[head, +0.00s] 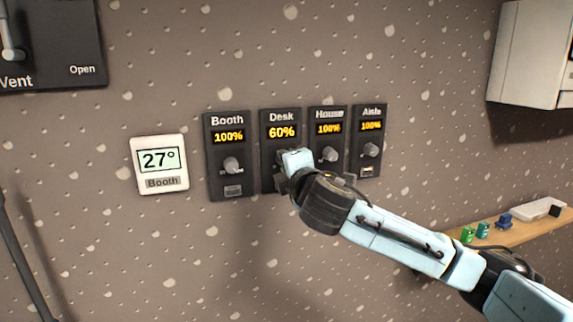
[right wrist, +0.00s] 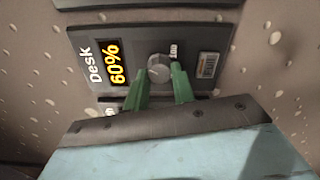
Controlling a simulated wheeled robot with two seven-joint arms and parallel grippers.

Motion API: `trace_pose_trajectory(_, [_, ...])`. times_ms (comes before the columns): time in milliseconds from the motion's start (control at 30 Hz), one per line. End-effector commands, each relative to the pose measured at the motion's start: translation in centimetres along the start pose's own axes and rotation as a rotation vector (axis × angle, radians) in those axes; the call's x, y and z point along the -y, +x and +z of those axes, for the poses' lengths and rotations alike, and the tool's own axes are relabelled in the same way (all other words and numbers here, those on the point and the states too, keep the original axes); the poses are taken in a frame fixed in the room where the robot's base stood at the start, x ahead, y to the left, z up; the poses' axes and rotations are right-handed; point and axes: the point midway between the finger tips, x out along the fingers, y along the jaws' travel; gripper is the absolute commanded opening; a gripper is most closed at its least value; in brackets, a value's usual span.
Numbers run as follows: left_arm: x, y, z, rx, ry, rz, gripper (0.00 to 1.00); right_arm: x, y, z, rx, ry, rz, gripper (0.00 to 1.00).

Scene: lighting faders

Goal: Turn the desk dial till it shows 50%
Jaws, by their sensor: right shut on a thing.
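The desk panel (head: 281,116) is a dark plate on the wall, second from the left in a row, and its display reads 60%. In the right wrist view the desk panel (right wrist: 210,45) shows sideways with the same 60% reading. Its grey round dial (right wrist: 159,68) sits between the green fingertips of my right gripper (right wrist: 163,80), which is shut on it. In the head view my right gripper (head: 286,178) covers the desk dial. My left gripper is not in view.
Booth (head: 227,180), House (head: 327,141) and Aisle (head: 369,140) panels flank it, each reading 100%. A white 27° thermostat (head: 160,185) hangs to the left. A wooden shelf (head: 520,233) with small items is at right, below a white box (head: 525,60). A Vent panel (head: 70,45) is at upper left.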

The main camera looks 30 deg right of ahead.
Motion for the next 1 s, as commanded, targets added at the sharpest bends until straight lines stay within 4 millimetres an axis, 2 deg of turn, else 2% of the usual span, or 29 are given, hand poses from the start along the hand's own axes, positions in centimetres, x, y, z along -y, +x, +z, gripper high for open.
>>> trace_pose_trajectory(500, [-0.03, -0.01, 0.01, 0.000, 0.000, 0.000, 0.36, 0.03, 0.02, 0.12, 0.002, -0.424, 0.001, 0.03])
trace_pose_trajectory(1000, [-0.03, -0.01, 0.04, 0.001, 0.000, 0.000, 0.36, 0.03, 0.02, 0.12, 0.002, -0.569, 0.002, 0.03])
